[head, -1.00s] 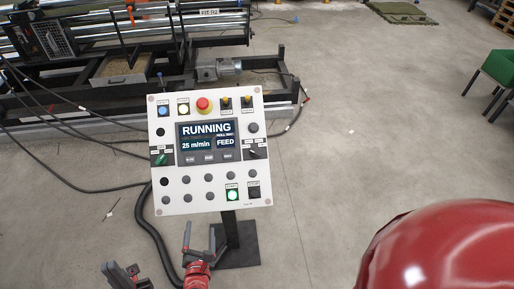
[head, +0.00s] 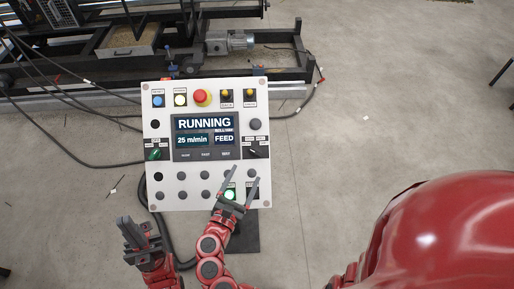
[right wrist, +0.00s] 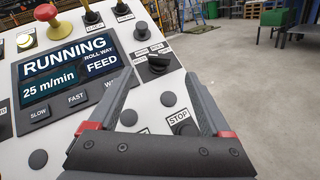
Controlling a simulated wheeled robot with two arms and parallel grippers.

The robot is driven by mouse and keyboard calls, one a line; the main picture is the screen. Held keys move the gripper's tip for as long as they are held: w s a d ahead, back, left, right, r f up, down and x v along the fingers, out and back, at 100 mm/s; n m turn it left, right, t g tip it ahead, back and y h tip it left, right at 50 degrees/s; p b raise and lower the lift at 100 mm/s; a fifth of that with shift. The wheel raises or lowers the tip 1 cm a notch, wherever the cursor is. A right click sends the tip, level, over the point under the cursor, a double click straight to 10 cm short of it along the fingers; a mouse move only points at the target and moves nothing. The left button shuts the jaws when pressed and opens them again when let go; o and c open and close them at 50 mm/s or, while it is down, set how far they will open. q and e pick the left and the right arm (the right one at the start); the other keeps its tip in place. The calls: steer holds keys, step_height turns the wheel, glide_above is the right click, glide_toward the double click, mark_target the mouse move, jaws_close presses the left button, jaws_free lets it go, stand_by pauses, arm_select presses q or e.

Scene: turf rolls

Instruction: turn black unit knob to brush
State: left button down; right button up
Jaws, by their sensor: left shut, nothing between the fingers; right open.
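The black knob (head: 254,151) is on the right side of the white control panel (head: 150,190), beside the screen. It also shows in the right wrist view (right wrist: 157,64), with small labels around it, too small to read surely. My right gripper (head: 245,170) is open and empty in front of the panel's lower right. In the right wrist view its fingertips (right wrist: 161,80) lie on either side below the knob, apart from it. My left gripper (head: 126,221) is shut and empty, low beside the panel's lower left corner.
The screen (head: 205,138) reads RUNNING, 25 m/min, FEED. A green knob (head: 155,154) is on the panel's left; a red mushroom button (head: 202,97) is on top. A STOP button (right wrist: 185,124) is between my right fingers. Machinery stands behind; floor to the right is clear.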

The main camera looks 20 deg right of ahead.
mark_target(255, 153)
steer(key=p+x, duration=0.1)
steer(key=x, duration=1)
steer(key=shift+p, duration=0.4)
jaws_close()
steer(key=shift+a, duration=0.1)
steer(key=m+g+h, duration=0.1)
steer(key=m+g, duration=0.1)
steer(key=shift+r+m, duration=0.15)
steer(key=shift+m, duration=0.15)
steer(key=m+g+h, duration=0.1)
steer(key=m+g, duration=0.3)
steer(key=shift+m, duration=0.3)
steer(key=shift+s+f+m+g, duration=0.1)
steer(key=shift+f+m+g, duration=0.1)
steer(key=shift+m+g, duration=0.8)
